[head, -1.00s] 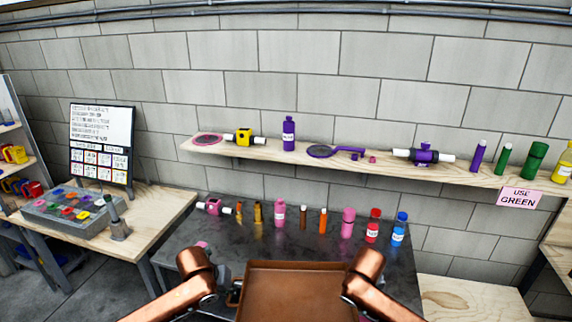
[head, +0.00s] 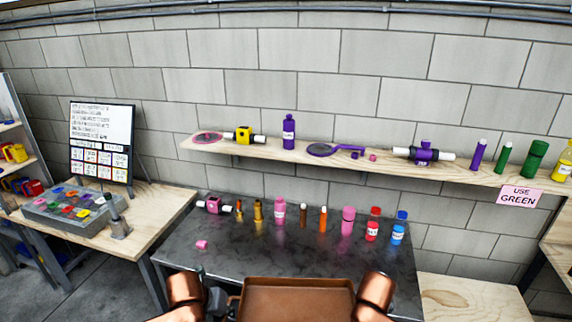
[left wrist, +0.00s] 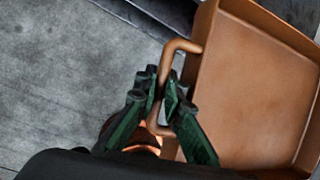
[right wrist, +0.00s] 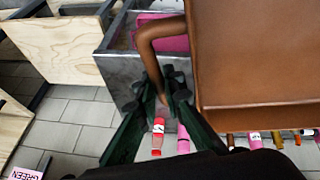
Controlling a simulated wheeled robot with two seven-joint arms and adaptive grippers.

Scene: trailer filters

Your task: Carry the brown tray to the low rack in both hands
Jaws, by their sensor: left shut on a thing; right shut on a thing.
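The brown tray (head: 297,283) is at the bottom edge of the head view, in front of the dark table; its near part is cut off. In the left wrist view, my left gripper (left wrist: 168,88) is shut on the handle at one side of the tray (left wrist: 245,95). In the right wrist view, my right gripper (right wrist: 165,92) is shut on the opposite handle, beside the tray wall (right wrist: 250,60). In the head view the right fingers are hidden. A low plywood surface (head: 470,300) lies right of the table; I cannot tell whether it is the low rack.
The dark table (head: 270,250) holds bottles, tubes and a pink cap (head: 202,244). A wall shelf (head: 300,155) above holds more parts. A wooden table (head: 160,205) with a grey sorting tray (head: 72,210) stands left.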

